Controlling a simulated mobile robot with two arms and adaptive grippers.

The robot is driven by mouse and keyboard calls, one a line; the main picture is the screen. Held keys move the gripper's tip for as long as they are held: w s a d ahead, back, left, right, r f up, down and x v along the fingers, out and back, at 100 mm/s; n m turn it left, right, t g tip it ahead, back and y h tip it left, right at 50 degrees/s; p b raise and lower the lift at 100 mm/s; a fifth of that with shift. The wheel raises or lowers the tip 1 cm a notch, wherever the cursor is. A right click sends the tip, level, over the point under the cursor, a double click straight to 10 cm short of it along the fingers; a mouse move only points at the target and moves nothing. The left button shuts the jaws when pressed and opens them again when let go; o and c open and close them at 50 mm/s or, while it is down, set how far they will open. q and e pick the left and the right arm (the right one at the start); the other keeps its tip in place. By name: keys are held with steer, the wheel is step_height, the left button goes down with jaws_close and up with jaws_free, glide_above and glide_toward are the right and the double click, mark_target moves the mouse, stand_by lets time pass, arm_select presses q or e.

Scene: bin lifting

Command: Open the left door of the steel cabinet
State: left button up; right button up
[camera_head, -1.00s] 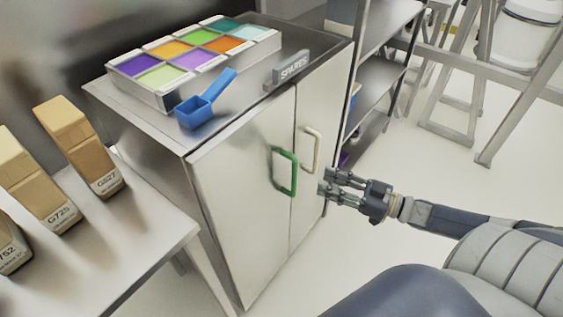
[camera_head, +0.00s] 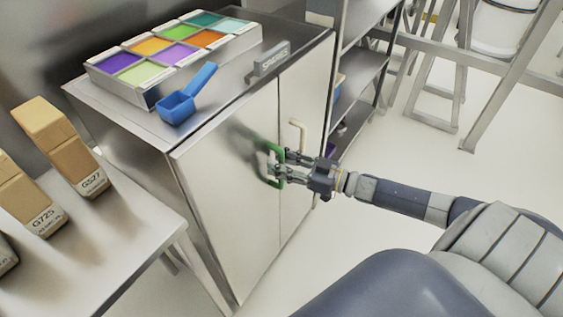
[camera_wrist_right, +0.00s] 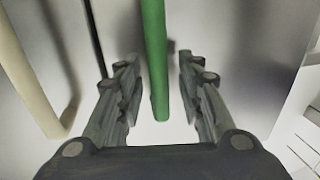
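The steel cabinet (camera_head: 215,215) stands in the middle with both doors shut. Its left door carries a green handle (camera_head: 270,180), and the right door a cream handle (camera_head: 297,128). My right gripper (camera_head: 276,164) is at the green handle and partly covers it. In the right wrist view the green handle (camera_wrist_right: 155,60) runs between the two open fingers (camera_wrist_right: 158,90), with a gap on each side. The cream handle (camera_wrist_right: 28,85) is outside the fingers at the left there. My left gripper is in neither view.
A steel table (camera_head: 120,235) with tan containers is at the left. Shelving (camera_head: 365,80) stands behind right.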

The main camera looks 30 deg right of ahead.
jaws_close()
